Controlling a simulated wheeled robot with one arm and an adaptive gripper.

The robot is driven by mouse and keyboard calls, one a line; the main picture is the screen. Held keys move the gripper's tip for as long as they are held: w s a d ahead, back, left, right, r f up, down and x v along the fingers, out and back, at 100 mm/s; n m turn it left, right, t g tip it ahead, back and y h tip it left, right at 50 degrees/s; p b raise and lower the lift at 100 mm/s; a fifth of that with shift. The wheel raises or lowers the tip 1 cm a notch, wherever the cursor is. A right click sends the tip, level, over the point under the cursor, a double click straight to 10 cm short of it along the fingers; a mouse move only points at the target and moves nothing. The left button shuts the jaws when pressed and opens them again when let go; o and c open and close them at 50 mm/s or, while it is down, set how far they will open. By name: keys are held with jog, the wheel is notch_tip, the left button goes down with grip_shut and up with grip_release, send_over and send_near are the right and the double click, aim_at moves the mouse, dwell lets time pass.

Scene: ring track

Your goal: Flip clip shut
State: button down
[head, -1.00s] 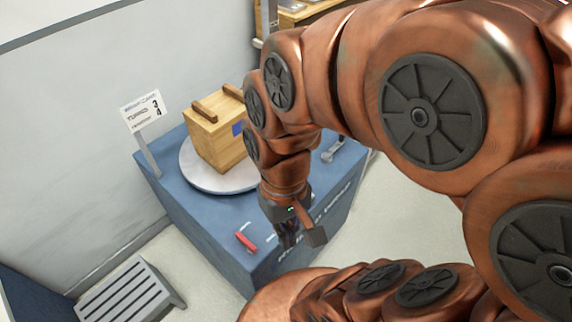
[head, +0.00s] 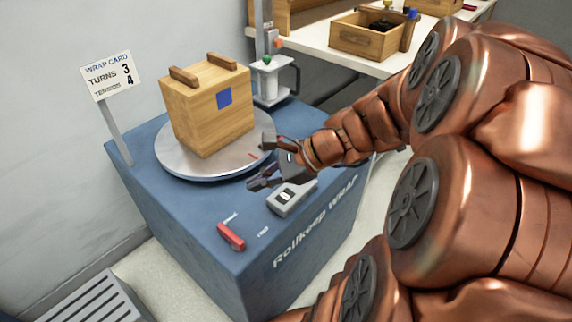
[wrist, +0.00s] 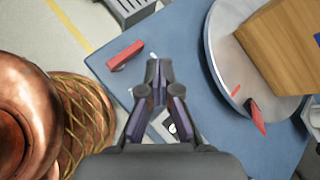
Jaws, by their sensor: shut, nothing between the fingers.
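In the wrist view, a red flap (wrist: 258,118) stands up at the rim of the round turntable (wrist: 214,62), beside a short red mark (wrist: 235,90). I take this flap to be the clip; it looks raised. In the head view, my gripper partly covers that rim, and I cannot make out the flap there. The turntable (head: 178,163) carries a wooden crate (head: 205,115). My gripper (head: 257,183) is shut and empty, above the blue top near the turntable's front right edge. In the wrist view its fingertips (wrist: 159,70) are left of the flap and apart from it.
A grey control box (head: 290,199) with a white button lies below my gripper. A red block (head: 231,237) sits at the blue stand's front. A wrap card (head: 112,75) stands at left. A post with a grey unit (head: 272,80) is behind. A bench (head: 331,50) holds wooden boxes.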

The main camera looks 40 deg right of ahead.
jog(key=d+f+m+t+b, duration=0.1)
jog(key=d+m+b, duration=0.1)
jog(key=d, duration=0.1)
jog(key=w+d+f+m+t+h+b, duration=0.1)
jog(key=d+f+m, duration=0.1)
jog(key=d, duration=0.1)
jog(key=w+d+f+m+t+b, duration=0.1)
jog(key=d+f+m+t+b, duration=0.1)
jog(key=d, duration=0.2)
jog(key=shift+w+h+b, duration=0.15)
jog(key=shift+h+b, duration=0.2)
jog(key=shift+h, duration=0.05)
jog(key=d+m+t+b, duration=0.1)
jog(key=d, duration=0.1)
jog(key=d+f+m+h+b, duration=0.1)
jog(key=d+m, duration=0.1)
jog(key=d, duration=0.1)
jog(key=d+f+m+t+h+b, duration=0.1)
jog(key=d+m, duration=0.1)
jog(key=d, duration=0.1)
jog(key=shift+s+t+b, duration=0.3)
jog(key=shift+s, duration=0.1)
jog(key=shift+d+r+m+h, duration=0.1)
jog(key=shift+d+m+h, duration=0.2)
jog(key=shift+d, duration=0.15)
jog(key=shift+a, duration=0.1)
